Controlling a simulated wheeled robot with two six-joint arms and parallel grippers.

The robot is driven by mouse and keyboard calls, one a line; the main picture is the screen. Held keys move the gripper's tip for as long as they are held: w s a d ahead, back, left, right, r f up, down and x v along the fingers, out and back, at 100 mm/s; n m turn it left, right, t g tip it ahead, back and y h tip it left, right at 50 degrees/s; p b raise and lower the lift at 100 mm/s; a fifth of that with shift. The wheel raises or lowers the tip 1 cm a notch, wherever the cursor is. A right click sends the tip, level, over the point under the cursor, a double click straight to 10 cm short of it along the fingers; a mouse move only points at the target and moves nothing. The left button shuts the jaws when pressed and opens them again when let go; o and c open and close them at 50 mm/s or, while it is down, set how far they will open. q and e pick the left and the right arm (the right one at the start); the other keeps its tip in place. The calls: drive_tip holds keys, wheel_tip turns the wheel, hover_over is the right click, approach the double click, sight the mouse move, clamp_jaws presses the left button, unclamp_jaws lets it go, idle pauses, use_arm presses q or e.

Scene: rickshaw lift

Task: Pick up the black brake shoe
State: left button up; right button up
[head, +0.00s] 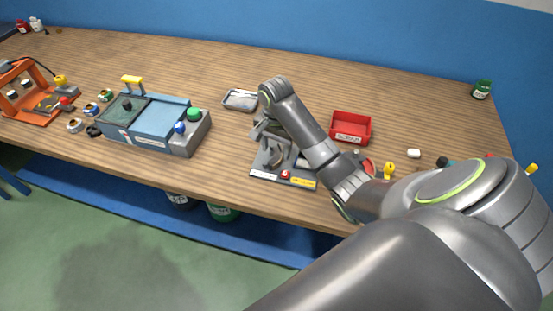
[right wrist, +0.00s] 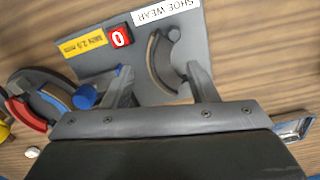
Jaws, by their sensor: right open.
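In the right wrist view, a dark curved brake shoe (right wrist: 158,64) with a tan lining edge lies on a grey gauge plate (right wrist: 95,62) labelled "SHOE WEAR". My right gripper (right wrist: 160,76) is open above the plate, its fingertips on either side of the shoe. I cannot tell whether they touch it. In the head view the gauge plate (head: 258,173) is at the bench's front middle, with the curved shoe (head: 275,157) on it. My right gripper (head: 262,131) is over its back edge, partly hidden by its own arm. My left gripper is not in view.
A red bin (head: 350,127) and a metal tray (head: 240,99) stand behind the plate. A blue-grey machine (head: 155,125) is to the left, an orange stand (head: 35,103) further left. A dark round part with red and blue pieces (right wrist: 38,104) lies beside the plate.

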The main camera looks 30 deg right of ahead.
sight(276, 158)
drive_tip(key=shift+s+f+p, duration=0.1)
drive_tip(key=shift+f+p, duration=0.2)
drive_tip(key=shift+f, duration=1.6)
drive_tip(key=c, duration=1.1)
